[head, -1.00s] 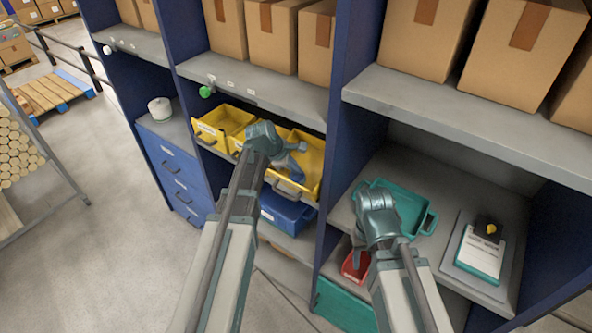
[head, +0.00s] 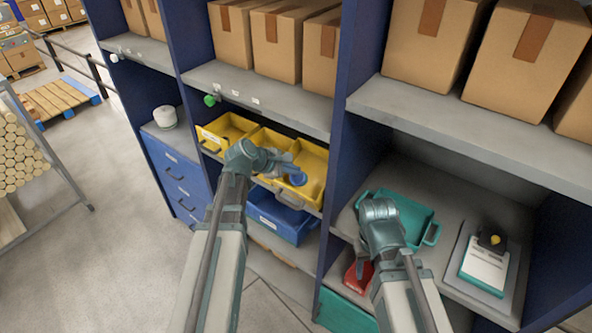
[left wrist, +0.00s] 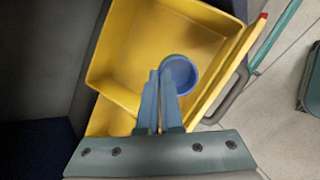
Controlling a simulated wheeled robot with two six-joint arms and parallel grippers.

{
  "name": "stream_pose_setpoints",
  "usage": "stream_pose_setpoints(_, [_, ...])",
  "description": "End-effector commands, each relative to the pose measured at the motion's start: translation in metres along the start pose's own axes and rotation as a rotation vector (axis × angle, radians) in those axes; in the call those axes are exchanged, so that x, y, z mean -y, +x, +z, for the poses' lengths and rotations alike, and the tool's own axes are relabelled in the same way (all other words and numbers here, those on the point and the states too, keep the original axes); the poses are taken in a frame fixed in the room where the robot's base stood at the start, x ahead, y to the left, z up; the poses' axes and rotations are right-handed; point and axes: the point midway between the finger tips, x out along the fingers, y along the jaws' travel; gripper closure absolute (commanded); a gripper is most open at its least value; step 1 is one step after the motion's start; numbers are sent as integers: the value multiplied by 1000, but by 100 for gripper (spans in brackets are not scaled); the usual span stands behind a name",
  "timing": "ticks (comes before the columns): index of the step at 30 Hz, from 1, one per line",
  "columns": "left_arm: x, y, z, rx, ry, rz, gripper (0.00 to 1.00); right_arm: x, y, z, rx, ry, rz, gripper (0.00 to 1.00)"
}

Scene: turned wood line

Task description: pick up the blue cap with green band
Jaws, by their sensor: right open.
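The blue cap (head: 297,179) sits in the right-hand part of the yellow bins (head: 313,158) on the middle shelf. My left gripper (head: 284,160) reaches over the bin. In the left wrist view its fingers (left wrist: 160,78) are close together at the cap's left rim and look shut on its wall. My right gripper (head: 362,267) hangs open and empty, above the red bin (head: 357,281) in front of the teal tray (head: 409,211).
Blue shelf uprights stand on both sides of the yellow bins, with a grey shelf (head: 262,97) of cardboard boxes above. A blue bin (head: 279,219) is below. A clipboard (head: 485,262) lies on the right shelf.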

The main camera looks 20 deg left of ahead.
Motion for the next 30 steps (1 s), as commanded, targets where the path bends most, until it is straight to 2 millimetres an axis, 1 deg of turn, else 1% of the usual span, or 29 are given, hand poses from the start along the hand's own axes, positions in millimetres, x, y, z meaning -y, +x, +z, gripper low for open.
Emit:
stream_pose_setpoints(1, [-6, -12, 7, 0, 0, 0, 100, -1, -15, 1, 0, 0, 0, 50])
stream_pose_setpoints(3, [-11, -23, 11, -1, 0, 0, 100, -3, -27, 2, 0, 1, 0, 50])
stream_pose_setpoints(14, [-32, -73, 32, -1, -1, 0, 100, -8, -82, 5, 0, 13, -3, 50])
stream_pose_setpoints(15, [-20, -77, 21, -3, -3, 2, 100, -6, -72, 4, 0, 13, -3, 50])
stream_pose_setpoints(16, [-15, -82, 17, -3, -4, 1, 100, -6, -71, 4, 0, 13, -3, 50])
stream_pose_setpoints(20, [2, -108, 0, -4, -5, 2, 100, -6, -71, 4, 0, 13, -3, 50])
stream_pose_setpoints(27, [36, -161, -34, -5, -6, 3, 100, -6, -71, 4, 0, 13, -2, 50])
stream_pose_setpoints(30, [49, -180, -46, -3, -6, 3, 100, -6, -71, 4, 0, 13, -2, 50])
